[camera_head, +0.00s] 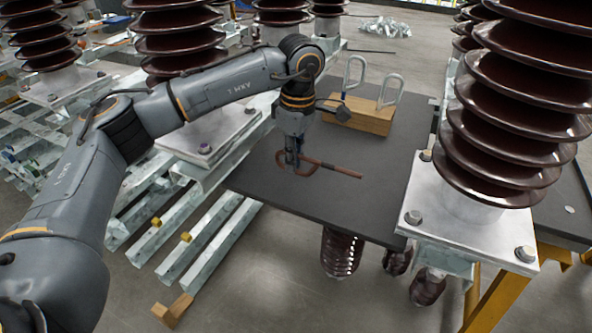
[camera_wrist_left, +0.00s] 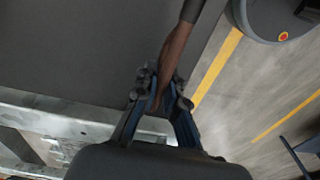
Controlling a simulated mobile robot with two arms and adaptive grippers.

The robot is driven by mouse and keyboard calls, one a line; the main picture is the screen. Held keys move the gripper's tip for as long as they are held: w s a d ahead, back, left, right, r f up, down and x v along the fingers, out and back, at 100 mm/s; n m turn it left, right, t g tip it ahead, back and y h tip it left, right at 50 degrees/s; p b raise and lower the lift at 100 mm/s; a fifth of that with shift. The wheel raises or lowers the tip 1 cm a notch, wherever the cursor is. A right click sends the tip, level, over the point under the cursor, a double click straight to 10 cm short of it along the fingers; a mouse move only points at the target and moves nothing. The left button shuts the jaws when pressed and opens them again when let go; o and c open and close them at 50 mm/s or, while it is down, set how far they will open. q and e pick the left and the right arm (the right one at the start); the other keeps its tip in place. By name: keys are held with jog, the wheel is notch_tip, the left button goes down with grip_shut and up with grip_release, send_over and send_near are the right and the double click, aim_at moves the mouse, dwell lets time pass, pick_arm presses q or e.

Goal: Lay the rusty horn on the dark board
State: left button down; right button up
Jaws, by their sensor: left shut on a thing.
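The rusty horn (camera_head: 340,172) is a thin brown rod with a bent loop at its left end. My left gripper (camera_head: 292,165) is shut on it near the loop, pointing down over the left part of the dark board (camera_head: 385,190). In the left wrist view the horn (camera_wrist_left: 176,52) runs up from between the fingers of my left gripper (camera_wrist_left: 158,98), with the board (camera_wrist_left: 80,45) behind it. I cannot tell whether the horn touches the board. My right gripper is out of view.
A wooden block (camera_head: 362,119) with two upright metal loops stands at the board's far side. A large brown ribbed insulator (camera_head: 515,110) on a metal plate stands close to the right. Metal beams (camera_head: 205,235) lie at the left. The board's near right part is bare.

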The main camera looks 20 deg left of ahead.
pick_arm(q)
jog(key=shift+w+d+f, duration=0.1)
jog(key=shift+w+f, duration=0.05)
jog(key=shift+f, duration=0.1)
jog(key=f, duration=0.3)
jog(key=shift+w+f, duration=0.2)
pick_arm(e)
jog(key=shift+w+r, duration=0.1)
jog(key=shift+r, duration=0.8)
pick_arm(q)
jog(key=shift+f+b, duration=0.15)
jog(key=shift+b, duration=0.15)
jog(key=c, duration=1.4)
grip_release()
jog(key=shift+c, duration=0.2)
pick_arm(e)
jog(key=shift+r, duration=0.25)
